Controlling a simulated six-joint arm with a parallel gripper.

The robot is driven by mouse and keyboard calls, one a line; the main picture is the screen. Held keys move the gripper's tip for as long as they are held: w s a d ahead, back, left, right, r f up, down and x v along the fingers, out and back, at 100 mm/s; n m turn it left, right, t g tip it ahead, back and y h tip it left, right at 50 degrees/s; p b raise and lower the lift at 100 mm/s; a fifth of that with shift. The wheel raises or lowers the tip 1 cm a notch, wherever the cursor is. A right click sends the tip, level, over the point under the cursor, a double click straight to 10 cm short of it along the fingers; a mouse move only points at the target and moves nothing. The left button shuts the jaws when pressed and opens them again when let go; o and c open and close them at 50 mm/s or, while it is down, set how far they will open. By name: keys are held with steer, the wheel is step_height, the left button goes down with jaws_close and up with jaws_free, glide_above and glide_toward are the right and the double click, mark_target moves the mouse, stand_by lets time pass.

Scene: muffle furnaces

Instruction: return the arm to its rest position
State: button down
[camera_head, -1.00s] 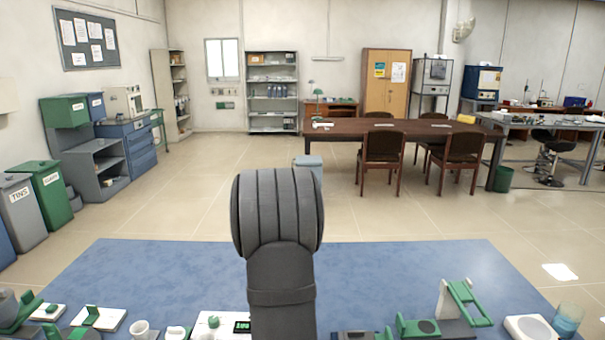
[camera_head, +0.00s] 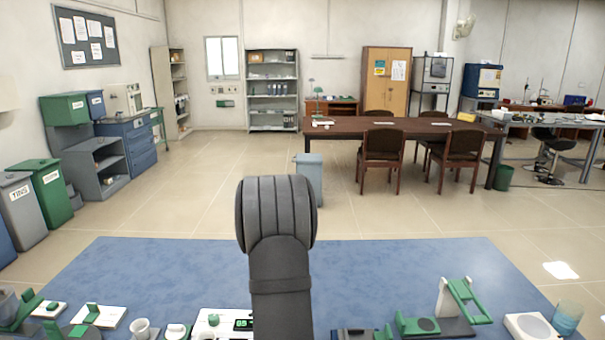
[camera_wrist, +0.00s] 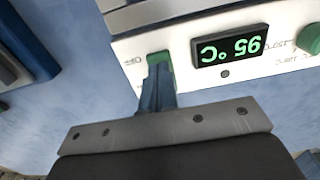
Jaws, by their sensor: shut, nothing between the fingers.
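My gripper (camera_wrist: 156,88) shows in the wrist view with its narrow blue-grey fingers shut and nothing between them. The fingertips are at a green switch (camera_wrist: 160,60) on the white front panel of a device (camera_wrist: 200,80); I cannot tell whether they touch it. The panel's display (camera_wrist: 230,46) reads 95 °C, upside down in this view. In the head view my dark grey arm stands over the bench in the middle, and my gripper is hidden.
The blue bench top (camera_head: 160,270) is clear behind the row of devices. A white cup (camera_head: 141,328) stands left of the device. A green-armed stand (camera_head: 462,300), a white dish (camera_head: 530,327) and a glass beaker (camera_head: 567,318) stand at the right.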

steer(key=shift+r, duration=0.15)
step_height(320, 180, up, 23)
steer(key=s+t, duration=0.1)
steer(key=s, duration=0.1)
steer(key=shift+s+a+t, duration=0.15)
steer(key=shift+s+t, duration=0.05)
steer(key=shift+t, duration=0.1)
stand_by(1.0)
